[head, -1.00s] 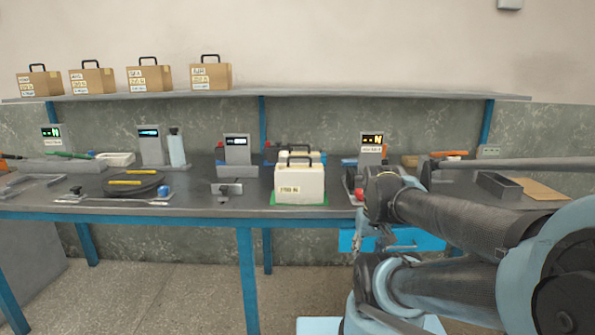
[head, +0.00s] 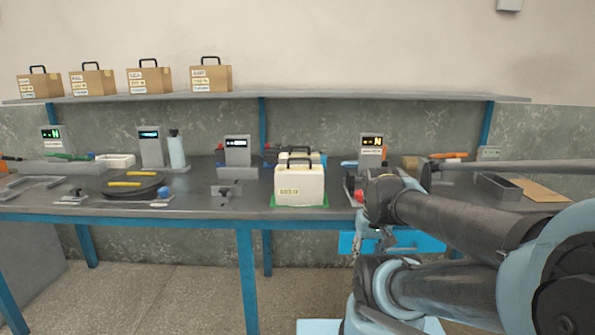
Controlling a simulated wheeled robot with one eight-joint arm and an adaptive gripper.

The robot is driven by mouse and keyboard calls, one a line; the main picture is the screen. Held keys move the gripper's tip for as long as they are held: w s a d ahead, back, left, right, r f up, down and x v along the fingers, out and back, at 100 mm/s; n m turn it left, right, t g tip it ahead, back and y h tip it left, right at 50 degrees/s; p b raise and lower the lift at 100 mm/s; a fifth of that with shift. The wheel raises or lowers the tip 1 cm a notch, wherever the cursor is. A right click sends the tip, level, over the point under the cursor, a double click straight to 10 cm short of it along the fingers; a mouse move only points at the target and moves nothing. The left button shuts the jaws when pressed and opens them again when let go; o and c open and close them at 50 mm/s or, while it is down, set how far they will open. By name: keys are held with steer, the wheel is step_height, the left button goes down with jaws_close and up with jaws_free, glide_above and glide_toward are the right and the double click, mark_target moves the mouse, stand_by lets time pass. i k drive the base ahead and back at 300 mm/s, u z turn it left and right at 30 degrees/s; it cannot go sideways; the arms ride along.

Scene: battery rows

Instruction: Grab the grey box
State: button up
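A dark grey open-topped box (head: 497,186) sits at the right of the workbench, behind my arm. A pale cream box (head: 299,186) with a black handle and a label stands upright on a green mat (head: 282,204) near the bench's front edge; a similar box is partly hidden behind it. My gripper (head: 366,243) hangs at the bench's front edge, to the right of the cream box and apart from it. Its fingers are small and unclear against the blue drawer, so I cannot tell whether they are open.
Several brown cases (head: 210,78) stand on the back shelf (head: 300,96). Grey display stands (head: 237,152) line the bench (head: 240,205). A black disc (head: 133,187) and a bottle (head: 177,150) are at the left. A blue drawer (head: 425,241) hangs below the bench.

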mark_target(281, 157)
steer(key=z, duration=2.25)
steer(key=k, duration=1.25)
steer(key=u, duration=1.25)
steer(key=i, duration=1)
steer(key=z, duration=0.05)
